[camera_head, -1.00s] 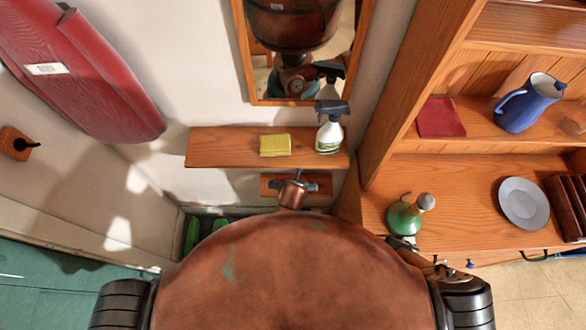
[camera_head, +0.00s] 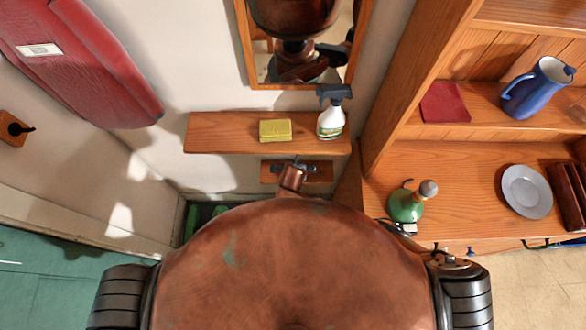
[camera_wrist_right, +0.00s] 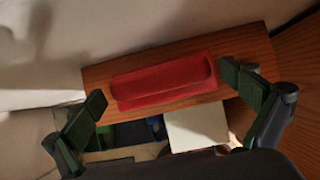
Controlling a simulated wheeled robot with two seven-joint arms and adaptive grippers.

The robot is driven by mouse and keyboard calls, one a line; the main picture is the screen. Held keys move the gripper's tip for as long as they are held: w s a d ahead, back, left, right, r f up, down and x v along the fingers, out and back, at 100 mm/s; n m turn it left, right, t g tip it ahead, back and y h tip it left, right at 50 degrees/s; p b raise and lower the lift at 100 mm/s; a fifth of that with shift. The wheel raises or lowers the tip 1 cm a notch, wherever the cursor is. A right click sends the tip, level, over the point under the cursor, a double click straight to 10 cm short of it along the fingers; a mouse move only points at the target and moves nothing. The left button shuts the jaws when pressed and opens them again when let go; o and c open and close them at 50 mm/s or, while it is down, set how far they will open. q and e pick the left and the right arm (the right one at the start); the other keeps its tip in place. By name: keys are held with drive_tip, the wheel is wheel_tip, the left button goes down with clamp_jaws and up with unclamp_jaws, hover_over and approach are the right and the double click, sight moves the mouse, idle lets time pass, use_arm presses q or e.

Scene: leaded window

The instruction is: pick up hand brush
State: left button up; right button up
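A long red object (camera_wrist_right: 163,82), which looks like the hand brush, lies on a small wooden shelf (camera_wrist_right: 240,50) in the right wrist view. Bristles cannot be made out. My right gripper (camera_wrist_right: 162,88) is open, one finger toward each end of the red object. I see no contact, and the gap in depth is hard to judge. In the head view, the small shelf (camera_head: 323,172) is low on the wall, with a dark gripper part and a copper link of mine over it. The red object cannot be made out there. My left gripper is not in view.
Above is a longer shelf (camera_head: 220,134) with a yellow sponge (camera_head: 275,130) and a spray bottle (camera_head: 331,118), under a mirror (camera_head: 244,50). At right, a cabinet holds a green bottle (camera_head: 405,204), grey plate (camera_head: 526,191) and blue jug (camera_head: 537,88).

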drive_tip(key=c, duration=1.1)
drive_tip(key=shift+r, duration=0.15)
drive_tip(key=shift+s+r, duration=0.15)
drive_tip(key=shift+r, duration=0.15)
wheel_tip(320, 180, up, 7)
drive_tip(key=shift+f+p, duration=0.1)
drive_tip(key=shift+p, duration=0.7)
drive_tip(key=s, duration=1.9)
drive_tip(key=shift+s+f+p, duration=0.3)
drive_tip(key=shift+s, duration=0.05)
